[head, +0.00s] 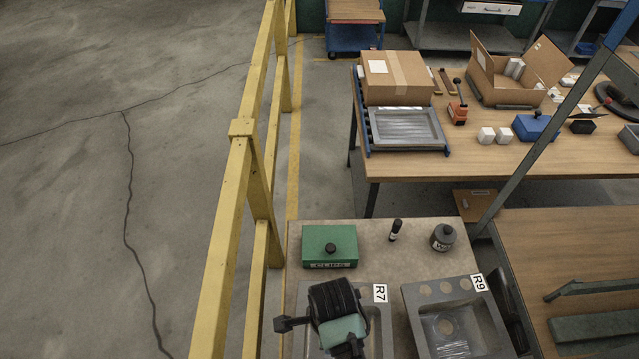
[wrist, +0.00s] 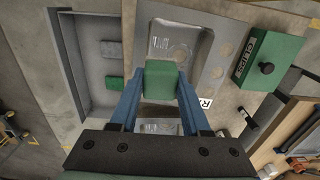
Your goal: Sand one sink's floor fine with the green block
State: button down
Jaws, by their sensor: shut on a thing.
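My gripper (wrist: 160,88) is shut on a green block (wrist: 160,76), held between its two blue fingers in the wrist view.
A green box with a black knob (head: 318,240), a small black bottle (head: 396,227) and a grey jar (head: 443,238) stand behind the sinks. In the wrist view a grey tray (wrist: 68,45) holds small green and grey blocks. A yellow railing (head: 228,210) runs along the left.

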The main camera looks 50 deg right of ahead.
notch_tip(320, 180, down, 5)
jog(key=b, duration=0.5)
